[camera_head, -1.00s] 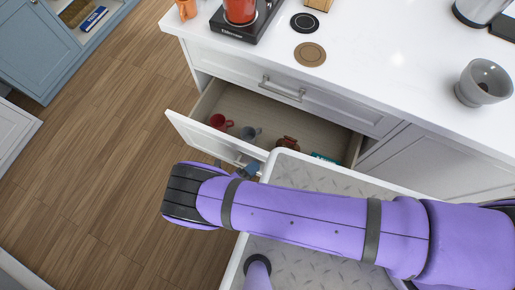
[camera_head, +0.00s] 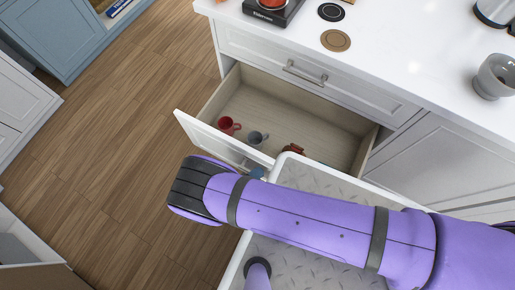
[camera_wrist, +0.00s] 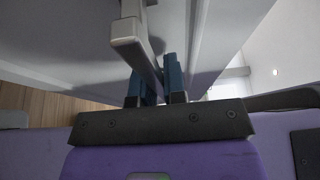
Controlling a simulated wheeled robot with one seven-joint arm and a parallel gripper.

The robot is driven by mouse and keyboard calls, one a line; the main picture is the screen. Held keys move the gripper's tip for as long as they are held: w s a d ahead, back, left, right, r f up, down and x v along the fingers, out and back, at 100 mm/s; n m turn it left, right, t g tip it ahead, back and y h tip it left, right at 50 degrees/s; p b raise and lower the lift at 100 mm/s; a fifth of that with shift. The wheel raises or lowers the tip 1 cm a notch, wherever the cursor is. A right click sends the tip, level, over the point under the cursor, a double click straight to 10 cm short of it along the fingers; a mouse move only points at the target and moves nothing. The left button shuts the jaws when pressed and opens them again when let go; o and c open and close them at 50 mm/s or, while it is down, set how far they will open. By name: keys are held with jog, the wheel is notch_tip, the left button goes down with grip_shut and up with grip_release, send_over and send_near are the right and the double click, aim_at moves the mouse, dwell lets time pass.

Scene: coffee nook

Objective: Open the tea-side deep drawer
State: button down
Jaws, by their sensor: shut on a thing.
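The deep drawer (camera_head: 290,112) below the counter stands well open. Its white front panel (camera_head: 205,136) faces lower left. In the wrist view, the drawer's grey bar handle (camera_wrist: 130,30) runs down between the blue fingers of my gripper (camera_wrist: 160,78), which is shut on it. In the head view my purple arm hides most of the gripper, and only a bit of blue shows by the drawer front. Inside the drawer lie a red mug (camera_head: 229,125), a grey-blue mug (camera_head: 256,138) and a reddish-brown item (camera_head: 292,149), partly hidden by my base.
A shut shallow drawer with a handle (camera_head: 304,73) sits above the open one. The white counter (camera_head: 410,50) carries a dark coaster (camera_head: 331,12), a brown coaster (camera_head: 335,40) and a grey cup (camera_head: 496,76). Wooden floor (camera_head: 120,150) is clear at left.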

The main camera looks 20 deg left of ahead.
jog(key=c, duration=1.2)
grip_release()
jog(key=shift+a, duration=0.1)
jog(key=v, duration=1)
jog(key=shift+s+a, duration=0.1)
jog(key=shift+s, duration=0.3)
